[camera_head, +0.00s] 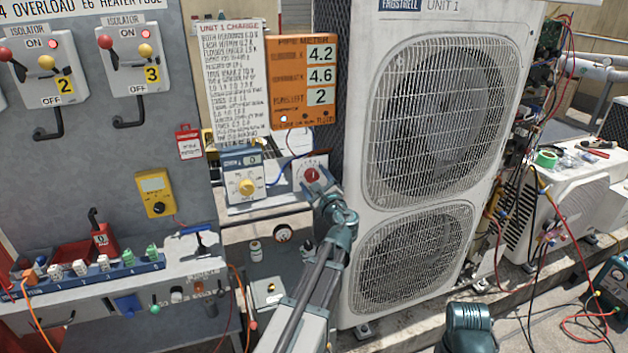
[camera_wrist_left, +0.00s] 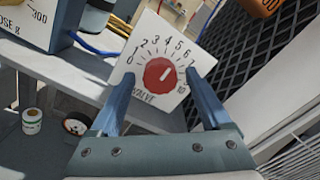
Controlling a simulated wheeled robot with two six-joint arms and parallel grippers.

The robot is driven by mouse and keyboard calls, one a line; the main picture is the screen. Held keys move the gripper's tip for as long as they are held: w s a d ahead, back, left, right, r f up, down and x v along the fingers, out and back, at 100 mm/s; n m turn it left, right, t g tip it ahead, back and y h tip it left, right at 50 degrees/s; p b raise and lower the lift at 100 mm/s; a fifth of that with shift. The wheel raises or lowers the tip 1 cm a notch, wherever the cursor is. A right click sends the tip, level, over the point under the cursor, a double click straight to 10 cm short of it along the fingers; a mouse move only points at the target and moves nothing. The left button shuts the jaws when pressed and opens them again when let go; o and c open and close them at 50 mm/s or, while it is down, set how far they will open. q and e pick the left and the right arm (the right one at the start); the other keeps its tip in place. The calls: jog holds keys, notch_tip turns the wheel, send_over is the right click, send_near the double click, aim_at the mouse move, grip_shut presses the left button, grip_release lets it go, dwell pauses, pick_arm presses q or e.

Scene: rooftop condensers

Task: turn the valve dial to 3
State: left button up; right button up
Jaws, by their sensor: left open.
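The valve dial is a red round knob (camera_wrist_left: 160,75) on a white plate (camera_wrist_left: 143,32) marked from 0 at the left over the top to 10 at the lower right. Its pale pointer line leans to the upper right, roughly toward 5; the exact reading is hard to tell. In the head view the red knob (camera_head: 311,175) shows just above my left gripper (camera_head: 326,196). In the left wrist view my left gripper (camera_wrist_left: 162,95) is open, with its fingers at the plate's left and right sides and the knob between them. I cannot tell whether they touch it.
A dose box with a yellow knob (camera_head: 246,187) stands left of the dial. An orange meter (camera_head: 303,80) reading 4.2, 4.6 and 2 and a charge sheet (camera_head: 233,85) are above. The large condenser (camera_head: 360,170) stands close on the right. Isolator levers (camera_head: 46,62) are far left.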

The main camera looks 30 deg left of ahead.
pick_arm(q)
jog(key=shift+a, duration=0.1)
jog(key=shift+c, duration=0.3)
grip_shut()
jog(key=shift+n, duration=0.3)
jog(key=n, duration=0.3)
jog(key=shift+n, duration=2)
jog(key=shift+f, duration=0.1)
jog(key=shift+o, duration=0.3)
grip_release()
